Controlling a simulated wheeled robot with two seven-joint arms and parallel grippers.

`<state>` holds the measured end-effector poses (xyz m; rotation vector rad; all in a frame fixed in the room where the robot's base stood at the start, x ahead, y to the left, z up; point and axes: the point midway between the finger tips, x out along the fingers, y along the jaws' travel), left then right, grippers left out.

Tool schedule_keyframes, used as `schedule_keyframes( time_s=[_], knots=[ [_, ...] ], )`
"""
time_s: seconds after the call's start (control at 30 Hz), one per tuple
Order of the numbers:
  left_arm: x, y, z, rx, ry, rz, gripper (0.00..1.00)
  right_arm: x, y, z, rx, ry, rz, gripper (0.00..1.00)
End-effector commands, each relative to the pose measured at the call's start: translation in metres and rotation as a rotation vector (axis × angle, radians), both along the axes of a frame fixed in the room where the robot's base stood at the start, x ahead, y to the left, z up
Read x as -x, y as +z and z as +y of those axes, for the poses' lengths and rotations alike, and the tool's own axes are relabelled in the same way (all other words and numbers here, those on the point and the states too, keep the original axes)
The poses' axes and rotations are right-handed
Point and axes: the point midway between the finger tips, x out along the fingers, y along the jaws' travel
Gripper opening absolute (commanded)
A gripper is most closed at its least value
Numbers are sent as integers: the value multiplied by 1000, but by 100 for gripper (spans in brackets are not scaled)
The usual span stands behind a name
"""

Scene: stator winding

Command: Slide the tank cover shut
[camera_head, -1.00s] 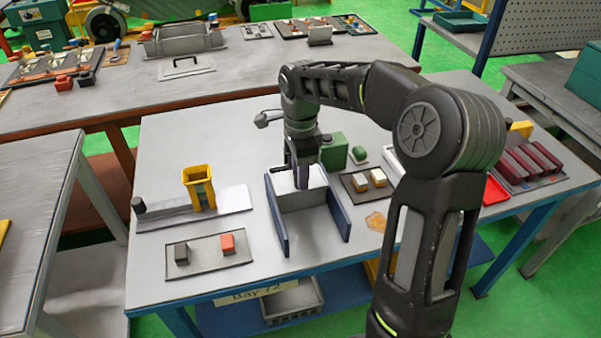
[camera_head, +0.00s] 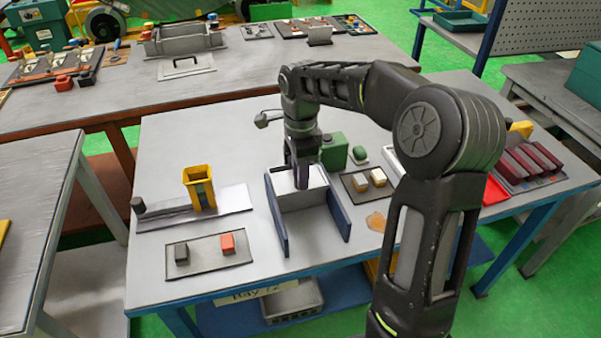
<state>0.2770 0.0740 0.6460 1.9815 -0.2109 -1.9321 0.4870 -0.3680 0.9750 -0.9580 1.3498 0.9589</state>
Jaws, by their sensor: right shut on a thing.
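The tank (camera_head: 304,199) is a light grey box standing between two blue side rails (camera_head: 277,216) on the near table. Its pale top, which looks like the cover (camera_head: 314,177), lies at the far end of the rails. My right gripper (camera_head: 301,184) points down at this top from behind. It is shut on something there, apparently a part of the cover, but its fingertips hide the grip. The near part between the rails is empty. My left gripper is not in view.
A green block (camera_head: 334,152) stands close behind the right rail. A dark tray (camera_head: 355,187) with pale blocks is to the right. A yellow holder (camera_head: 199,187) and a tray (camera_head: 208,257) with a black and a red block are left.

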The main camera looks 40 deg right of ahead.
Motion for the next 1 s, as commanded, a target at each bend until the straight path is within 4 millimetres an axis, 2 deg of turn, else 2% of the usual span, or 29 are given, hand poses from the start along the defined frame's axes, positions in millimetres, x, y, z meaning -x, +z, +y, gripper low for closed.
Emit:
schedule_keyframes(
  time_s=[0.57, 0.6, 0.83, 1.0],
  knots=[
    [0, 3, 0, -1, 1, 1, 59, -14, 2, -5, 3, 0, -8, 0],
    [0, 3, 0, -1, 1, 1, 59, -14, 2, -5, 3, 0, -9, 30],
    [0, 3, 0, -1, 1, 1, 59, -13, 1, -5, 2, 0, -6, 49],
    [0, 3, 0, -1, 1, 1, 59, -13, 1, -4, 1, 0, -3, 50]
  ],
)
